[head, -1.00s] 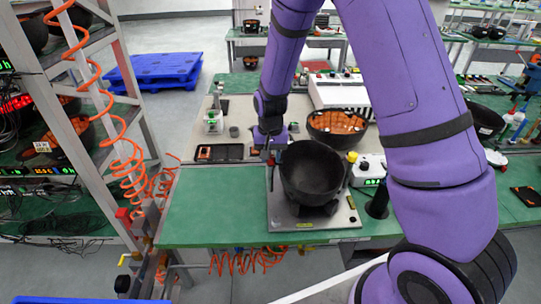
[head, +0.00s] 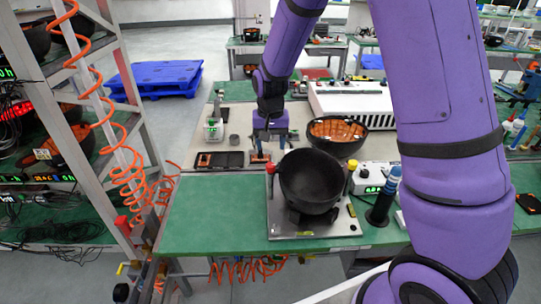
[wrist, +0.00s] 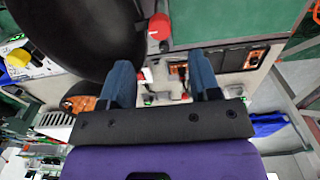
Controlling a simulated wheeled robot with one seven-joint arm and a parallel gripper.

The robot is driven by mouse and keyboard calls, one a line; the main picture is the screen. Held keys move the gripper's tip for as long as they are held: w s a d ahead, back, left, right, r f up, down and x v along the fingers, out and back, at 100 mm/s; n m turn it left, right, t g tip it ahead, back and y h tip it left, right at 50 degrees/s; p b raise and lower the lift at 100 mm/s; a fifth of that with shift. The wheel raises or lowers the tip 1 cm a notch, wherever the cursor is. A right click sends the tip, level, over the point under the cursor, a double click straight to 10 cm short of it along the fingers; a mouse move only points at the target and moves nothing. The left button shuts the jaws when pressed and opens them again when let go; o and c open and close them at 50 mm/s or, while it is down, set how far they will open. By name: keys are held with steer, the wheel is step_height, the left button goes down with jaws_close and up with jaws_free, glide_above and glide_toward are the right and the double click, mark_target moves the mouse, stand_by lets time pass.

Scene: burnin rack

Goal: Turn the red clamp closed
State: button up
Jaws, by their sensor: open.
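The red clamp (head: 270,168) is a small red knob at the left back corner of the metal fixture plate (head: 295,229). It stands beside the large black bowl (head: 311,180) seated on that plate. I see no contact with the clamp.
A yellow knob (head: 352,158) stands at the plate's right back corner, by a white box with a green display (head: 374,178). An orange-lined bowl (head: 337,135) stands behind. Green bench to the left is clear.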

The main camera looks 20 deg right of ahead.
steer(key=shift+r, duration=1.55)
steer(key=s+d+r+n+t, duration=0.2)
steer(key=s+d+r, duration=0.2)
steer(key=s+r, duration=1)
steer(key=s+d+r+t, duration=0.1)
steer(key=s+r, duration=0.3)
steer(key=s, duration=0.3)
steer(key=s+d+r+n+t, duration=0.1)
steer(key=s+r, duration=0.3)
steer(key=s, duration=0.4)
steer(key=shift+s+d+n+t, duration=0.15)
steer(key=shift+d+n+t, duration=0.15)
steer(key=shift+d+t, duration=0.25)
steer(key=shift+a, duration=0.1)
